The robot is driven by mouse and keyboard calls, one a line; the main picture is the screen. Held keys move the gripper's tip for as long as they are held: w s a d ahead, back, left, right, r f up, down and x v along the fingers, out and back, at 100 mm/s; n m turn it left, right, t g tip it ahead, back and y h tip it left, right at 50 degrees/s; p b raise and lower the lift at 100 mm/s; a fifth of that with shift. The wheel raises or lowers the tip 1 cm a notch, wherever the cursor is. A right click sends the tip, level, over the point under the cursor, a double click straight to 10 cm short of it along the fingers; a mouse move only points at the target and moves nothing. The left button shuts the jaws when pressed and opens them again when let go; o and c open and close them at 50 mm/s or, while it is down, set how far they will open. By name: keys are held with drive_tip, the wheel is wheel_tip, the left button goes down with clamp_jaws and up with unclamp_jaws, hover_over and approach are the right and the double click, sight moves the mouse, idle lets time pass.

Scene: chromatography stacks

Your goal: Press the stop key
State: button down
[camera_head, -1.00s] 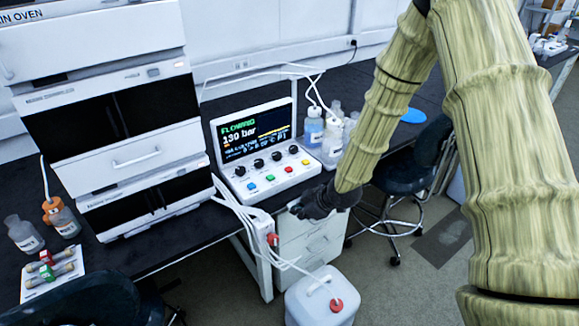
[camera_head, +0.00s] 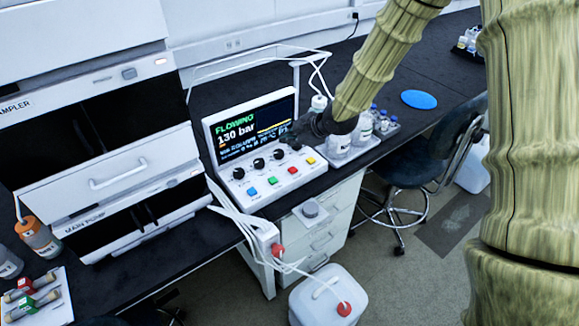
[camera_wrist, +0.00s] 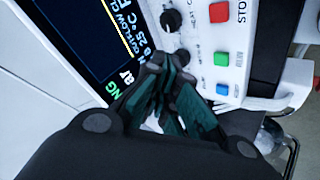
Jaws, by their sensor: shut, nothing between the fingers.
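The control box (camera_head: 262,205) has a screen reading "FLOWING 130 bar", a row of dark knobs and a row of coloured keys. The red key (camera_head: 292,170) sits between the green and yellow keys. In the wrist view the red key (camera_wrist: 219,12) is at the top, beside a label cut off after "STO". My gripper (camera_head: 288,140) is shut and empty, over the right end of the knob row by the screen's lower right corner. In the wrist view my gripper (camera_wrist: 168,72) points towards the knobs, on the green and blue key side of the red key. Contact cannot be told.
The green key (camera_wrist: 221,58) and blue key (camera_wrist: 221,89) lie close to the fingers. The yellow key (camera_head: 310,160) is right of the red one. Bottles (camera_head: 363,130) stand right of the box. White stacked instruments (camera_head: 120,170) stand at left.

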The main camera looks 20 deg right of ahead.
drive_tip(key=s, duration=0.1)
drive_tip(key=b, duration=0.3)
hover_over(291, 170)
drive_tip(key=f, duration=0.4)
drive_tip(key=shift+s, duration=0.25)
drive_tip(key=f+b, duration=0.1)
drive_tip(key=f, duration=0.1)
drive_tip(key=f+b, duration=0.1)
drive_tip(key=shift+w+a+f+b, duration=0.1)
drive_tip(key=shift+w+b, duration=0.15)
drive_tip(key=shift+b, duration=0.1)
drive_tip(key=shift+s+f+b, duration=0.15)
drive_tip(key=shift+f+b, duration=0.2)
drive_tip(key=shift+f, duration=0.7)
drive_tip(key=shift+f, duration=0.1)
drive_tip(key=shift+f+b, duration=0.3)
